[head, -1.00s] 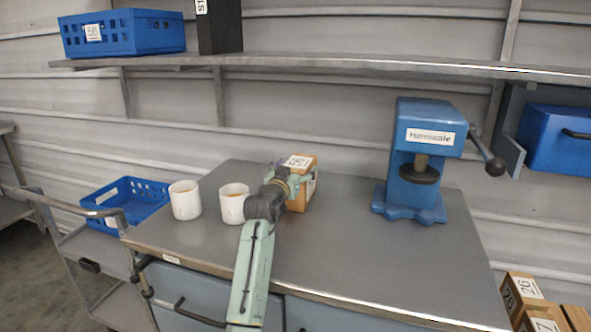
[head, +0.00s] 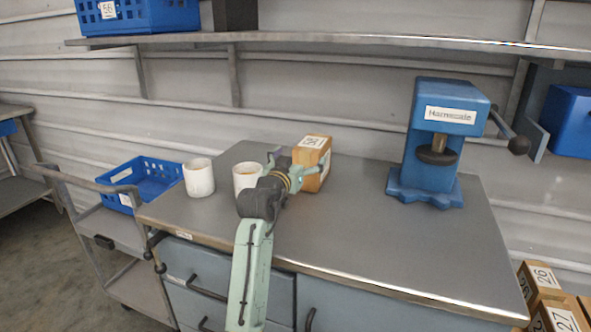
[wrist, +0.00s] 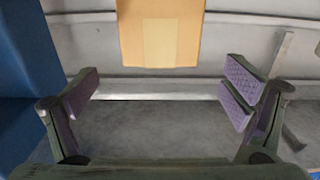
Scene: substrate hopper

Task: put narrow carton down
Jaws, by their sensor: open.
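The narrow carton (head: 313,152) is an orange-brown box with a white number label on top. It stands upright on the grey worktop, just right of the white cups. In the wrist view the carton (wrist: 160,35) shows at the top middle, with a paler strip down its face. My gripper (head: 300,163) is on the near side of the carton. In the wrist view its purple-padded fingers (wrist: 162,92) are spread wide, with nothing between the pads. The carton's visible end lies clear of both pads. Its lower near side is partly hidden by my gripper.
Two white cups (head: 199,178) stand left of my gripper, the nearer one (head: 246,177) close to my wrist. A blue press (head: 436,150) stands on the right of the worktop (head: 370,225). The worktop between carton and press is clear. A shelf (head: 330,46) runs above.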

